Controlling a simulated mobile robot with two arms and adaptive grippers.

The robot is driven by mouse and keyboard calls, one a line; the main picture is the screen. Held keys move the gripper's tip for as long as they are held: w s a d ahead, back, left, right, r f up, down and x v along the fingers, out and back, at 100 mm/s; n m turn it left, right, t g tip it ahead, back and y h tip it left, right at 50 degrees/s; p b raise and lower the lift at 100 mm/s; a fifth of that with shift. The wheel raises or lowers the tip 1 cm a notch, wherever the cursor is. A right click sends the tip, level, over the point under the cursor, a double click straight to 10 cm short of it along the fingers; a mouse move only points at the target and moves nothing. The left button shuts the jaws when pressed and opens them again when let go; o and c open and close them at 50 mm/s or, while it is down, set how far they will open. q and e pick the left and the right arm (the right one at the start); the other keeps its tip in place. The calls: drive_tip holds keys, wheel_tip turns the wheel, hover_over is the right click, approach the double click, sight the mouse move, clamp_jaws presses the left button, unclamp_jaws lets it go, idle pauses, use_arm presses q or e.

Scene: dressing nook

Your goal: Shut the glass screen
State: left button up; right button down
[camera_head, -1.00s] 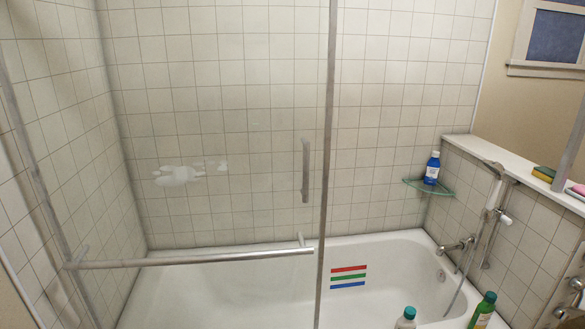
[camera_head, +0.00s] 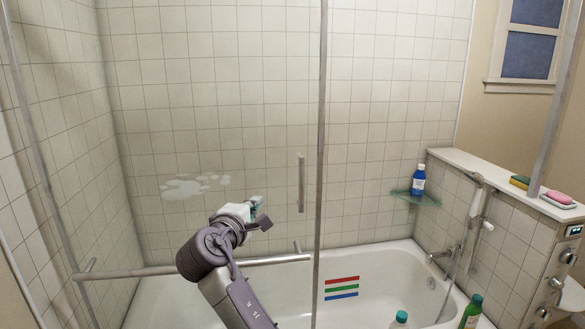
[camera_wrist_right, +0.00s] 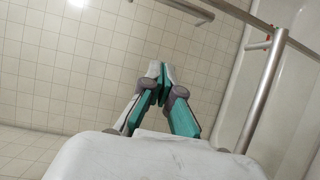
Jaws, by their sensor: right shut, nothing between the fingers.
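The glass screen (camera_head: 321,120) is a clear pane with a grey metal edge, standing in front of the bathtub. Its short upright handle (camera_head: 301,183) is near that edge. A long horizontal bar (camera_head: 150,271) crosses its lower part. My right gripper (camera_head: 258,208) is in front of the glass, left of the handle and above the bar, apart from the handle. In the wrist view its teal-and-grey fingers (camera_wrist_right: 163,72) are together and empty; the horizontal bar (camera_wrist_right: 264,95) shows to their right. My left gripper is not in view.
The white bathtub (camera_head: 395,270) lies behind the screen, its right part uncovered by the left pane. A blue bottle (camera_head: 418,182) stands on a glass corner shelf (camera_head: 410,198). A green bottle (camera_head: 472,312) is near the tub's front. A ledge (camera_head: 490,174) holds sponge and soap.

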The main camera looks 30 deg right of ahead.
wheel_tip(320, 180, up, 6)
drive_tip(key=s+m+h, duration=0.1)
drive_tip(key=s, duration=0.2)
drive_tip(key=p, duration=0.5)
approach(291, 168)
wheel_tip(291, 168, up, 3)
drive_tip(key=d, duration=0.1)
drive_tip(key=d+p, duration=0.1)
drive_tip(key=d, duration=0.1)
drive_tip(key=d+p, duration=0.1)
drive_tip(key=shift+w+d+f, duration=0.1)
drive_tip(key=shift+w+d, duration=0.05)
drive_tip(key=shift+w, duration=0.2)
